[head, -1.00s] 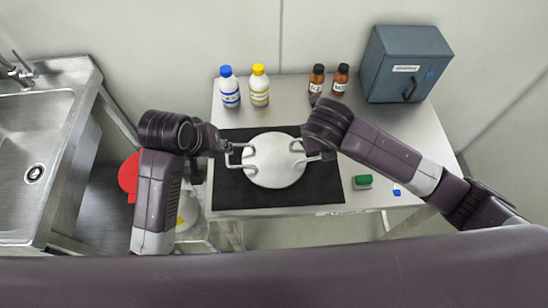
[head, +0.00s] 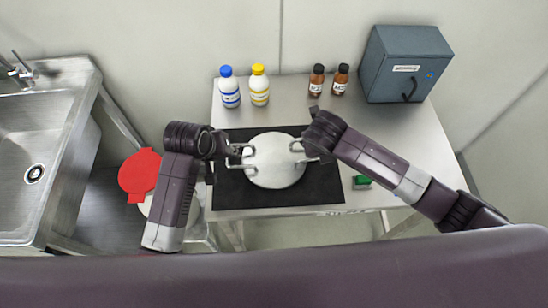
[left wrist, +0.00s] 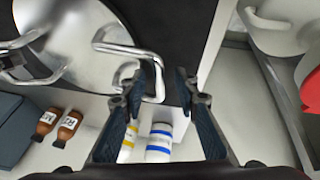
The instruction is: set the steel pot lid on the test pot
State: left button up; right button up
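The round steel pot lid (head: 274,161) lies level over the black mat, with a bent handle on each side; it also shows in the left wrist view (left wrist: 85,35). A second, lower handle (left wrist: 124,76) shows beneath the lid's handle (left wrist: 130,50); it appears to belong to the test pot, whose body is hidden under the lid. I cannot tell whether the lid rests on it. My left gripper (left wrist: 160,88) is open, the handle's end between its spread fingers; it is left of the lid in the head view (head: 232,151). My right gripper (head: 311,150) is at the right handle, its fingers unclear.
A blue-capped bottle (head: 230,88) and a yellow-capped bottle (head: 259,86) stand behind the mat (head: 320,190). Two brown bottles (head: 316,80) and a grey box (head: 405,65) are back right. A green block (head: 361,182) lies right. A sink (head: 40,150) and a red flap (head: 140,172) are left.

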pick_arm(q)
grip_shut()
pick_arm(e)
grip_shut()
pick_arm(q)
jog(key=shift+w+r, duration=0.1)
jog(key=shift+r, duration=0.15)
pick_arm(e)
jog(key=shift+w+r, duration=0.1)
jog(key=shift+r, duration=0.15)
